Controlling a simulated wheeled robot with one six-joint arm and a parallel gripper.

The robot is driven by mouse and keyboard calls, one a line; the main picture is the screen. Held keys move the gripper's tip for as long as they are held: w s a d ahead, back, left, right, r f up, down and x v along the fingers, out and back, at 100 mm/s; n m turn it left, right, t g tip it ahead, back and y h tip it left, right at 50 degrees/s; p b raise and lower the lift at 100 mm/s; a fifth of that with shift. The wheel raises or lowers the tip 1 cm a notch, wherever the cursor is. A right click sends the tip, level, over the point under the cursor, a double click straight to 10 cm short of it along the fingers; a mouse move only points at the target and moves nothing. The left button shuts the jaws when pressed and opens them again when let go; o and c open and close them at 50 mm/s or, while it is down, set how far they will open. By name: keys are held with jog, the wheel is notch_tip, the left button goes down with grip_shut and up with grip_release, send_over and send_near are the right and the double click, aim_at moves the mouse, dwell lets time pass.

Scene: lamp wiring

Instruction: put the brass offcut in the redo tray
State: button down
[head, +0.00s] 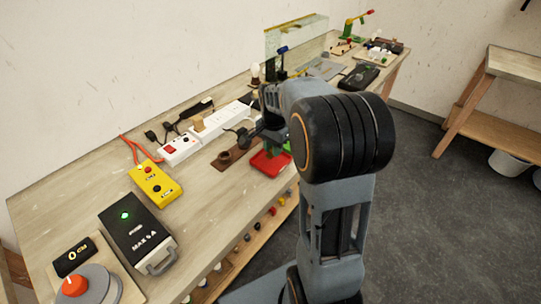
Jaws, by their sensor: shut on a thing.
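My gripper (246,138) is small and dark in the head view, low over the bench beside a brown board. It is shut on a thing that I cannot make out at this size. I cannot pick out the brass offcut for sure. A red tray (270,164), which looks like the redo tray, lies at the bench's front edge, just right of and nearer than my gripper. A green tray (287,147) shows partly behind it, mostly hidden by my arm.
A brown board (228,158) with a round holder lies left of the red tray. White power strips (220,122), a yellow box (155,184) and a black supply box (137,233) stand along the bench (98,182). A glass-like panel (297,38) stands behind my arm.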

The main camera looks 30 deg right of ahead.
aim_at(271, 162)
jog(key=f, duration=0.3)
jog(key=shift+w+a+f, duration=0.2)
jog(key=shift+w+a, duration=0.05)
jog(key=shift+w, duration=0.15)
jog(key=shift+f, duration=0.4)
jog(key=shift+f, duration=0.1)
jog(key=shift+f, duration=0.15)
jog(key=c, duration=1)
grip_release()
